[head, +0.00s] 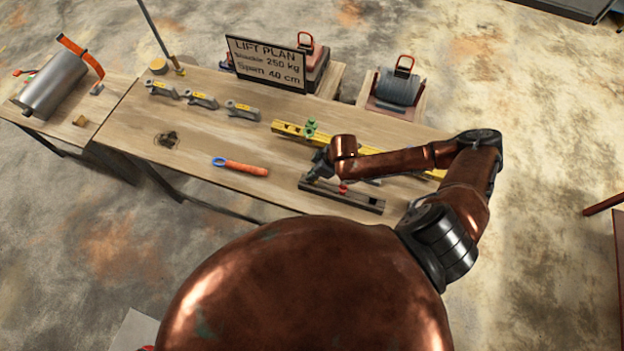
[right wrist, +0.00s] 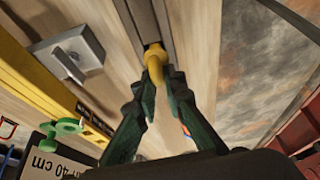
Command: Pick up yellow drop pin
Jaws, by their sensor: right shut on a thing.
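The yellow drop pin (right wrist: 154,64) shows in the right wrist view, between the two dark green fingers of my right gripper (right wrist: 154,88). The fingers are shut on it. Its far end meets a grey bar (right wrist: 150,22); I cannot tell whether it sits in the bar or is clear of it. In the head view my right gripper (head: 320,168) is over the left end of a dark slotted rail (head: 368,203) on the bench, and the pin cannot be made out there. My left gripper is not in view.
A yellow beam (head: 288,128) with a green fitting (head: 310,129) lies behind the gripper. An orange strap with a blue loop (head: 240,166) lies to the left. The bench's front left is clear.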

